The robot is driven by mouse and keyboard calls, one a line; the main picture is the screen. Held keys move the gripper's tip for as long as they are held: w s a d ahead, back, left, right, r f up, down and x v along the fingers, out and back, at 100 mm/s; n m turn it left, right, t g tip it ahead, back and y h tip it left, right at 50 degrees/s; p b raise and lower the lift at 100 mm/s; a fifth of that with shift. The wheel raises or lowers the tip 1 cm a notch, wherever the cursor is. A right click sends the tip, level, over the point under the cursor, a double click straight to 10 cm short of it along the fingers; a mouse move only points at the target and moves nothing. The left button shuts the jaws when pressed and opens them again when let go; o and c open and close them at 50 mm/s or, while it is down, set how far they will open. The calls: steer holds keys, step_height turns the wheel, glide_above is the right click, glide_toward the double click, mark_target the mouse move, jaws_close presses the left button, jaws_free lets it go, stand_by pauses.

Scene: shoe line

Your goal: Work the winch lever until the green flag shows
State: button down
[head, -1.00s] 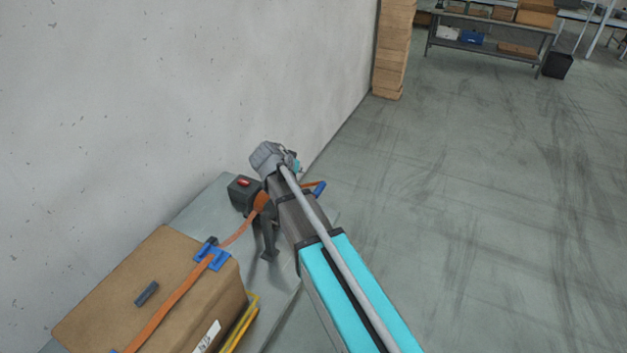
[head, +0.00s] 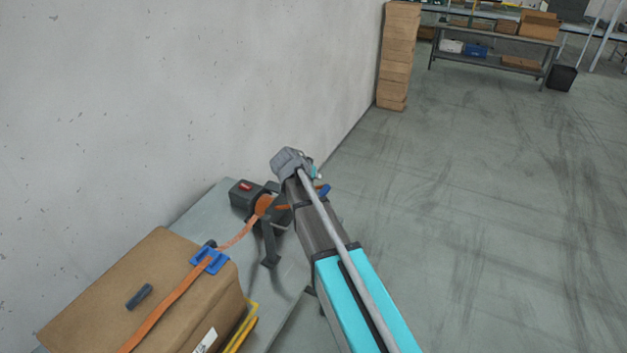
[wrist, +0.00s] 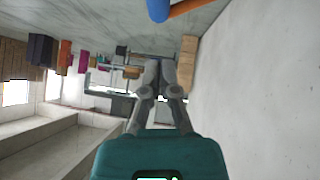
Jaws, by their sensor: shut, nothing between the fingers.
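The winch (head: 250,198) is a dark box on the grey table, with a red indicator (head: 246,187) on top; no green shows there. An orange strap runs from its drum to a cardboard carton (head: 125,290). The winch lever's blue end (head: 325,190) shows just right of my arm, which hides part of the lever. In the wrist view the lever's blue grip (wrist: 158,10) and orange shaft are at the top edge, apart from my fingers. My gripper (wrist: 160,72) is shut and empty. In the head view my arm hides its fingers.
The grey table (head: 205,212) stands against the pale wall at the left. A blue strap guard (head: 210,260) sits on the carton's edge. A tall cardboard stack (head: 396,60) and a shelf (head: 490,62) stand farther off. The floor at right is clear.

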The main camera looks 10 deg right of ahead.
mark_target(324, 188)
steer(key=shift+w+d+f+b, duration=0.1)
steer(key=shift+d+f+b, duration=0.15)
steer(key=shift+f+b, duration=0.5)
steer(key=shift+s+d+f+b, duration=0.1)
steer(key=shift+d+f+b, duration=0.1)
steer(key=shift+f+b, duration=0.6)
steer(key=shift+w+d+f+b, duration=0.1)
steer(key=shift+d+f+b, duration=0.15)
steer(key=shift+f+b, duration=0.5)
steer(key=shift+f, duration=0.15)
